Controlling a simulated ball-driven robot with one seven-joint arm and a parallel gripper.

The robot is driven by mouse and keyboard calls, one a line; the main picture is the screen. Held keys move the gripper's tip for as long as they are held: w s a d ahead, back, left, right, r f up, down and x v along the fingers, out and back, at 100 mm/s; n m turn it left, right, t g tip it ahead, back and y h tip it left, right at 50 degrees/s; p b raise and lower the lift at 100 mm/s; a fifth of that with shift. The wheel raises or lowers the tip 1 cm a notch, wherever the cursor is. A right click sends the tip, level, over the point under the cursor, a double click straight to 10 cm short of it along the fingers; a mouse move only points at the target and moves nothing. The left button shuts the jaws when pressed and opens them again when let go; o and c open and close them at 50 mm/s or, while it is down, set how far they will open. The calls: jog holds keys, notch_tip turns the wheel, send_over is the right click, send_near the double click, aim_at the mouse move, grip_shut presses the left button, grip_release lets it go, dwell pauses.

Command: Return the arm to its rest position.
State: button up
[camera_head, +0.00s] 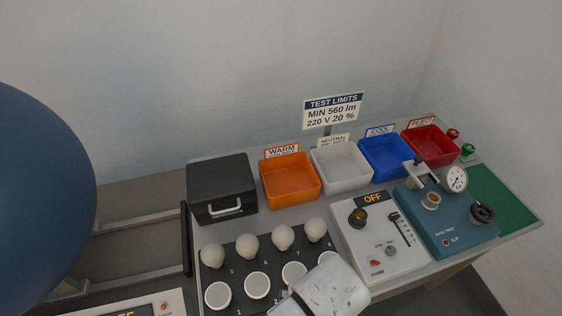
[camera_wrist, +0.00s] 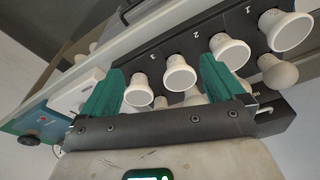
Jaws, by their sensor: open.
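My gripper (camera_wrist: 162,70) shows in the wrist view with its two green fingers spread apart. It is open, and nothing is held between the fingers. Beyond the fingers, white-faced bulbs sit in a dark numbered rack (camera_wrist: 190,45). In the head view, my white arm end (camera_head: 335,288) is at the bottom, over the near right part of the same rack (camera_head: 237,280). The fingers cannot be made out there. My arm hides some of the rack's near slots.
Round bulbs (camera_head: 248,246) stand in the rack's back row. A black box (camera_head: 222,188), orange bin (camera_head: 290,180), white bin (camera_head: 342,168), blue bin (camera_head: 386,158) and red bin (camera_head: 430,147) line the back. An "OFF" panel (camera_head: 380,240) and teal tester (camera_head: 455,228) stand right.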

jog(key=s+d+f, duration=0.3)
jog(key=d, duration=0.4)
jog(key=s+d+f+b, duration=0.1)
jog(key=s+d+f, duration=0.2)
jog(key=d, duration=0.4)
jog(key=s+d+f+g+b, duration=0.1)
jog(key=s+d+f, duration=0.2)
jog(key=s+d, duration=0.2)
jog(key=shift+d+h, duration=0.3)
jog(key=shift+d, duration=0.9)
